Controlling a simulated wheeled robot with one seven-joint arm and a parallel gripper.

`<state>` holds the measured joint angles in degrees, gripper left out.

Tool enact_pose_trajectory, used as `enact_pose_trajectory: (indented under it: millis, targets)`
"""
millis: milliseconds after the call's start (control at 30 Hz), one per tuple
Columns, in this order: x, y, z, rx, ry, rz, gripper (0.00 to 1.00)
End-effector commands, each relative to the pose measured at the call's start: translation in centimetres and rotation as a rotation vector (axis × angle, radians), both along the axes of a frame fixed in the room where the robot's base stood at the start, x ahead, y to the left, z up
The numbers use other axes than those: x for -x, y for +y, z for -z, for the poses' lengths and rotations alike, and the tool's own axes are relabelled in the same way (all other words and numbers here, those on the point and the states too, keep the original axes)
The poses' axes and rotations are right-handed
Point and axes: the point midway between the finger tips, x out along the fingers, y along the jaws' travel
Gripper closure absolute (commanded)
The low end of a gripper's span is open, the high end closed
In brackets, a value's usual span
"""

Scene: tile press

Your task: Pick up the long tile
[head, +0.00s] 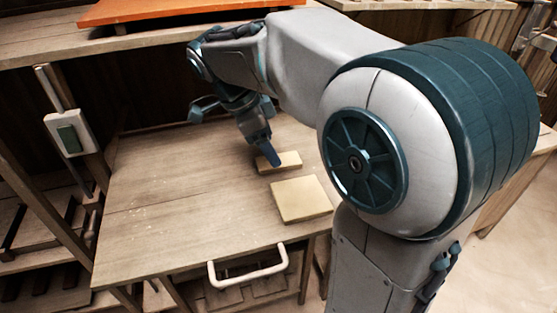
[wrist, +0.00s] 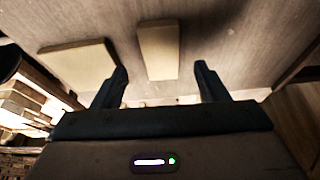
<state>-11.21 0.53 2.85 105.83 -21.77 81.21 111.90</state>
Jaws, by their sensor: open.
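The long tile (head: 285,159) is a narrow yellowish slab lying flat on the wooden bench. In the wrist view the long tile (wrist: 158,50) shows ahead, lined up with the gap between my fingers. My gripper (head: 264,163) is at the left part of the long tile in the head view and hides some of it. In the wrist view my gripper (wrist: 161,72) is open, with one finger on each side of the gap and nothing held. I cannot tell whether the fingertips touch the tile or bench.
A wider, squarer tile (head: 300,199) lies close in front of the long tile; it is at left in the wrist view (wrist: 78,66). The bench (head: 180,220) is clear to the left. A white handle (head: 248,275) sticks out at its front edge. An orange board (head: 150,10) lies on the shelf above.

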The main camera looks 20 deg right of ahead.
Motion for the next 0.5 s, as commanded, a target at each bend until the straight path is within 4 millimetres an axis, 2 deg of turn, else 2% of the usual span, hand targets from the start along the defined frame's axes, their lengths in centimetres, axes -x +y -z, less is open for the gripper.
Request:
enact_pose_trajectory:
  millis: [233,500]
  targets:
    - [0.0,-1.2,3.0,0.000,0.004,0.001,0.33]
    - [0.0,-1.4,3.5,0.000,0.000,-0.001,0.33]
